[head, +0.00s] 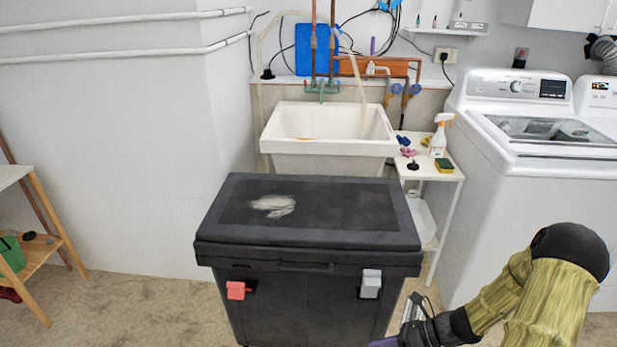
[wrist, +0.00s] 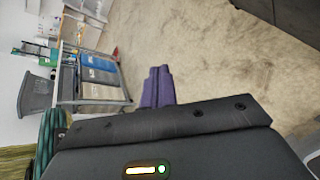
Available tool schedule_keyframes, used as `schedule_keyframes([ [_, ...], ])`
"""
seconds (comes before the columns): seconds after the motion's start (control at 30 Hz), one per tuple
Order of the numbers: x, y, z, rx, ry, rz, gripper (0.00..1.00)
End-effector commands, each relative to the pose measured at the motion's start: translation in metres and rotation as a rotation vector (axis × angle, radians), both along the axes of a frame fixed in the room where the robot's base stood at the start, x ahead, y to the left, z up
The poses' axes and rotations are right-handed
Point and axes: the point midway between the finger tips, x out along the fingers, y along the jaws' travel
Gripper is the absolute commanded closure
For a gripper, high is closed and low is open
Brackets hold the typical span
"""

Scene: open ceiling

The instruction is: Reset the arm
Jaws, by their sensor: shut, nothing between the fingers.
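My arm reaches in from the lower right of the head view, with its end low in front of the black chest's right side. My gripper shows in the wrist view (wrist: 159,72) as two purple fingers side by side, touching, with nothing between them. In the head view only a bit of purple (head: 384,342) shows at the bottom edge; the rest is cut off. In the wrist view the fingers are seen against bare beige floor (wrist: 195,55).
The black lidded chest (head: 350,240) stands close in front, with red and grey latches. Behind it are a white sink (head: 285,150), a small white side table (head: 445,170) and a washing machine (head: 500,190). A wooden shelf (head: 55,245) stands at left. Floor left of the chest is clear.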

Motion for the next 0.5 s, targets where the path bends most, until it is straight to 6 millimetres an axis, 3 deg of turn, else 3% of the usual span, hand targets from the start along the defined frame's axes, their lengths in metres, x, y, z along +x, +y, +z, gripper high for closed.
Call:
schedule_keyframes([
  [0.2, -0.030, 0.012, 0.027, -0.275, -0.262, 0.434, 1.00],
  [0.5, -0.057, 0.012, 0.070, -0.559, -0.643, 1.038, 1.00],
])
